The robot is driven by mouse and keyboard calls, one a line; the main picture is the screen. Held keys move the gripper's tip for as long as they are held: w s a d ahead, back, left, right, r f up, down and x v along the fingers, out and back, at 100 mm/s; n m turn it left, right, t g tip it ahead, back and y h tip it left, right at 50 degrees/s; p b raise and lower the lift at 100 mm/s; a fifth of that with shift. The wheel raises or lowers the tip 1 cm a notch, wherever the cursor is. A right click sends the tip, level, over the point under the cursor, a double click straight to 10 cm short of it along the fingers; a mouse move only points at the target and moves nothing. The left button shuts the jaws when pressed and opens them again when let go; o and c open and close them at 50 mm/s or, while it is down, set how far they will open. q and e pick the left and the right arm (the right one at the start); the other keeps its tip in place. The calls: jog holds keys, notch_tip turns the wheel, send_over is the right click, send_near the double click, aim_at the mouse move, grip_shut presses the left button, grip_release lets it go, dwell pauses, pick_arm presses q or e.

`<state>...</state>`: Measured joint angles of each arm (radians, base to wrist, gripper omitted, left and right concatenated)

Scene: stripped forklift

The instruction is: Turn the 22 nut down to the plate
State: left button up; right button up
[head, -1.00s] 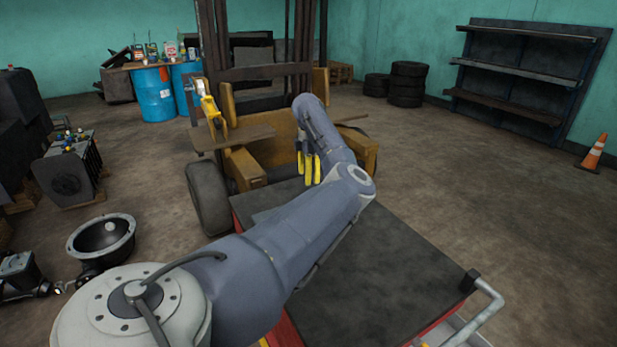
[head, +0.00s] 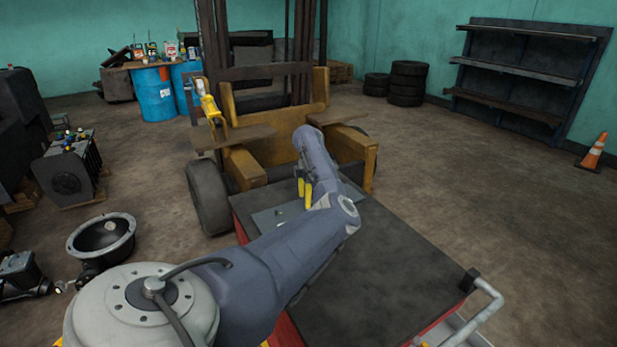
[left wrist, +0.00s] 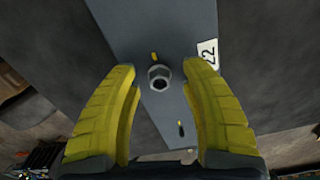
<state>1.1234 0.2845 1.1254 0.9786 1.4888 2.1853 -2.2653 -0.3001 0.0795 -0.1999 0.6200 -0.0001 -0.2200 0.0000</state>
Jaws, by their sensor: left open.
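The 22 nut (left wrist: 159,77) is a grey hex nut with a dark centre. It stands on a blue-grey plate (left wrist: 172,28), beside a white label reading 22 (left wrist: 207,53). The plate also shows in the head view (head: 264,219), partly hidden by my arm. My left gripper (left wrist: 161,69) is open, its yellow fingers on either side of the nut in the picture, with a gap on each side. I cannot tell how far above the plate the fingertips are. In the head view the left gripper (head: 305,189) is over the plate's far part. My right gripper is not in view.
The plate lies on a red cart with a dark top (head: 400,285). A yellow forklift frame (head: 345,150) stands just beyond it. The cart top's right side is clear.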

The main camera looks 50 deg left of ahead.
pick_arm(q)
jog(key=shift+c, duration=0.2)
grip_shut()
dwell(0.4)
jog(key=m, duration=0.8)
jog(key=shift+w, duration=0.1)
jog(key=shift+m, duration=0.5)
jog(key=c, duration=0.6)
grip_release()
jog(key=shift+o, duration=0.2)
